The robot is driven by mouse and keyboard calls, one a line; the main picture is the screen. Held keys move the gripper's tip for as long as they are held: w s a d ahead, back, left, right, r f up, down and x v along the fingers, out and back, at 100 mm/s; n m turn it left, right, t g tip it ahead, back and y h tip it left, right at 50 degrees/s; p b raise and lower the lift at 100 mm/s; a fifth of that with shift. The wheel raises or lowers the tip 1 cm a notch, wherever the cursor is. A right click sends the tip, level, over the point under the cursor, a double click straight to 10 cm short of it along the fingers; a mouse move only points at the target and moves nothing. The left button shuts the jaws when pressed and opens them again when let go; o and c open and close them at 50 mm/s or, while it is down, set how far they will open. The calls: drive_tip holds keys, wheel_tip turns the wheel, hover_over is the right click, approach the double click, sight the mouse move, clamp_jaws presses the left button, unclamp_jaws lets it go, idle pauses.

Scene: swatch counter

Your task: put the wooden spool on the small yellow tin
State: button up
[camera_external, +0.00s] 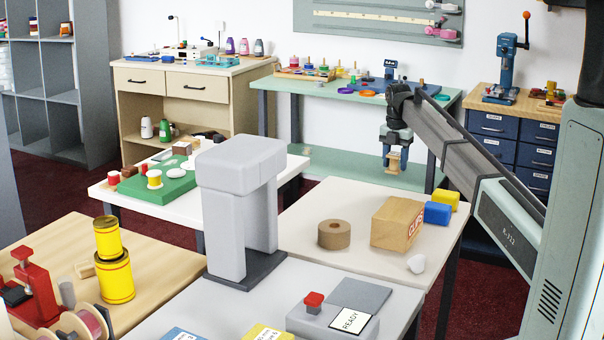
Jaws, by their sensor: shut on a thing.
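My gripper (391,148) hangs pointing down at the upper right of the middle, above the floor gap and in front of the green-topped bench. It is shut on the small tan wooden spool (393,163), which shows just below the fingers, held in the air. The small yellow tin (108,240) stands upright on top of a larger yellow tin (116,282) on the wooden table at the lower left. My gripper is far to the right of both tins and farther back.
A tall grey arch-shaped block (224,205) stands between my gripper and the tins. The white table at right holds a brown tape roll (334,234), a wooden box (397,222) and blue (438,213) and yellow blocks. A green block (158,186) with small spools lies at left.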

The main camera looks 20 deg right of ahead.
drive_tip(key=shift+r, duration=0.8)
drive_tip(key=s+a+r+n, duration=0.1)
drive_tip(key=a+r+n, duration=0.15)
drive_tip(key=a, duration=2.05)
wheel_tip(320, 180, up, 17)
drive_tip(key=n, duration=0.7)
hover_over(105, 219)
drive_tip(key=shift+s+f, duration=0.1)
drive_tip(key=shift+f, duration=4.85)
drive_tip(key=shift+f, duration=0.1)
